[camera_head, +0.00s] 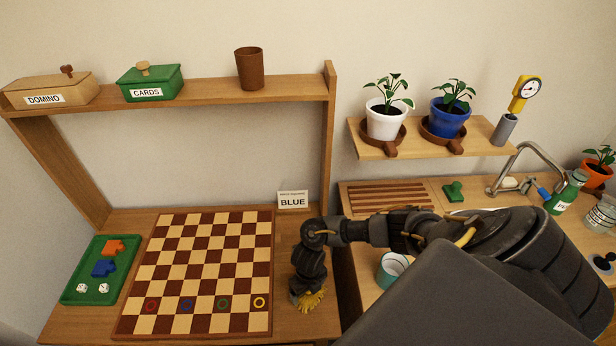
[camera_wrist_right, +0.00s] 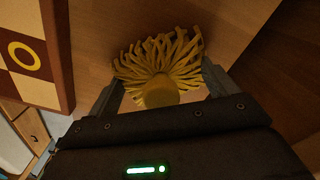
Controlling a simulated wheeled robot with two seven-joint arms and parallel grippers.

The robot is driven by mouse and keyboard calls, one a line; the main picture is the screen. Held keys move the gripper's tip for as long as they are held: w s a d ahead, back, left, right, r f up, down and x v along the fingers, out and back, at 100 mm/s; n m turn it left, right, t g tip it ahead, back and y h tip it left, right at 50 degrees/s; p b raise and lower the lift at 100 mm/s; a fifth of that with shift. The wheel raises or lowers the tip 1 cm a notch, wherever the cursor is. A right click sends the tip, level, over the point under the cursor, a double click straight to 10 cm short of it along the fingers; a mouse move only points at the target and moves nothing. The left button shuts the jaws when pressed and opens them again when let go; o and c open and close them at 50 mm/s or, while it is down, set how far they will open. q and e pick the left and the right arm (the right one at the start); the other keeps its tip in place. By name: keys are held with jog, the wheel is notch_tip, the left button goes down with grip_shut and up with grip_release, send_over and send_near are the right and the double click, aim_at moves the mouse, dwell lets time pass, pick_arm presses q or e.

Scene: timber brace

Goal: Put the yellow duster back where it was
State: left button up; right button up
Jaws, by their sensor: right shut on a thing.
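The yellow duster shows in the head view (camera_head: 310,300) as a fringe of yellow strands below my right gripper (camera_head: 307,288), to the right of the chessboard (camera_head: 200,270). In the right wrist view the duster (camera_wrist_right: 160,62) sits between the two fingers of my right gripper (camera_wrist_right: 162,92), which is shut on it. Its strands spread out over the brown wood of the table (camera_wrist_right: 225,25). I cannot tell whether the strands touch the wood. My left gripper is not in view.
A green tray (camera_head: 75,292) with toy pieces and dice lies left of the board. A shelf holds the DOMINO box (camera_head: 48,92), the CARDS box (camera_head: 150,82) and a brown cup (camera_head: 249,68). A mug (camera_head: 391,269) stands on the right counter.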

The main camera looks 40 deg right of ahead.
jog(key=shift+f+b, duration=0.25)
jog(key=shift+b, duration=0.05)
jog(key=o, duration=0.8)
jog(key=shift+r, duration=0.1)
jog(key=shift+r+p, duration=0.3)
jog(key=shift+p, duration=0.1)
notch_tip(320, 180, up, 11)
jog(key=shift+f+p, duration=0.2)
jog(key=shift+p, duration=0.9)
jog(key=shift+r, duration=0.6)
